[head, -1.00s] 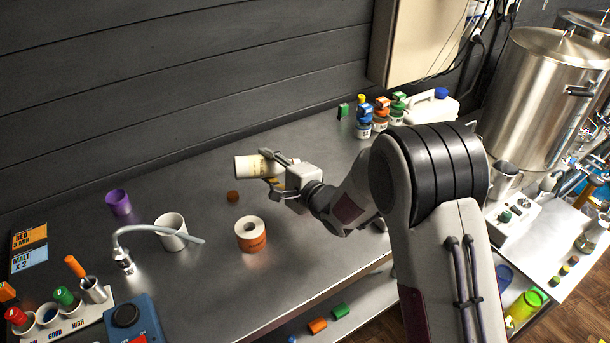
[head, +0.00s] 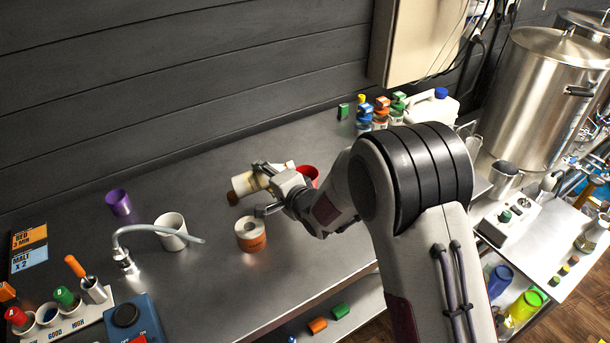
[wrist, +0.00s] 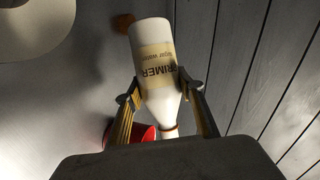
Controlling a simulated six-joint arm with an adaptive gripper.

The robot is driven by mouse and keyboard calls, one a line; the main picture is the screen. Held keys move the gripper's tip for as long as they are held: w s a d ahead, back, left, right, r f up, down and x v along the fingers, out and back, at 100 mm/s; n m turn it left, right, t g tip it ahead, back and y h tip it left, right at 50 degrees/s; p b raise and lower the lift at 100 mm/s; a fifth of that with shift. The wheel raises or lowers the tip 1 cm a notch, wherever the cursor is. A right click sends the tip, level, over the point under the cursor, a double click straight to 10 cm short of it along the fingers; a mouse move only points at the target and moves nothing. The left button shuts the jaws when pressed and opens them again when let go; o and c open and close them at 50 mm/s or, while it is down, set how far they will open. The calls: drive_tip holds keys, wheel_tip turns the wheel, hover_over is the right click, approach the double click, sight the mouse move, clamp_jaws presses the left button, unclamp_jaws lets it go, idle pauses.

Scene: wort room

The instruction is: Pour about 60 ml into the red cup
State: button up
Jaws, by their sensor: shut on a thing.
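My gripper (head: 262,188) is shut on a white bottle (head: 242,182) with a cream label and holds it lying over at a slant. In the wrist view the bottle (wrist: 152,38) sits between my gripper's fingers (wrist: 157,92), its label reading "PRIMER sugar water", its neck towards the bottom of the picture. The red cup (head: 308,172) stands on the bench to the right of the bottle, partly hidden by my gripper and arm. In the wrist view the red cup (wrist: 138,133) shows beside the bottle's neck, mostly hidden. I cannot tell whether liquid is flowing.
A brown stopper (head: 232,198) lies by the bottle's base. Small coloured-capped bottles (head: 380,115) stand at the back. The dark wall is close behind.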

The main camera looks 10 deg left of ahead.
drive_tip(key=shift+a+f, duration=0.1)
idle(0.3)
drive_tip(key=shift+n+h, duration=0.4)
drive_tip(key=shift+n, duration=0.3)
idle(1.2)
drive_tip(key=shift+w+d+r+n+h, duration=0.1)
drive_tip(key=shift+d+r+n+h, duration=0.15)
drive_tip(key=shift+n+h, duration=0.15)
drive_tip(key=shift+w+d+r+n+t+h, duration=0.25)
drive_tip(key=shift+d+r+n+h, duration=0.2)
drive_tip(key=shift+n, duration=0.25)
drive_tip(key=shift+d+r+n+t+h, duration=0.15)
drive_tip(key=shift+r+n+t+h, duration=0.35)
drive_tip(key=shift+r, duration=0.55)
drive_tip(key=shift+f, duration=0.3)
drive_tip(key=shift+s+a+f+n+h, duration=0.1)
drive_tip(key=shift+a+f+n+h, duration=0.15)
drive_tip(key=shift+f+n+h, duration=0.3)
drive_tip(key=shift+s+a+r+n+t+h+b, duration=0.1)
drive_tip(key=shift+a+r+n+t+h+b, duration=0.1)
drive_tip(key=shift+n+t+h, duration=0.3)
drive_tip(key=shift+s+a+r+n+t+h+b, duration=0.15)
drive_tip(key=shift+n+h, duration=0.15)
drive_tip(key=shift+n, duration=0.35)
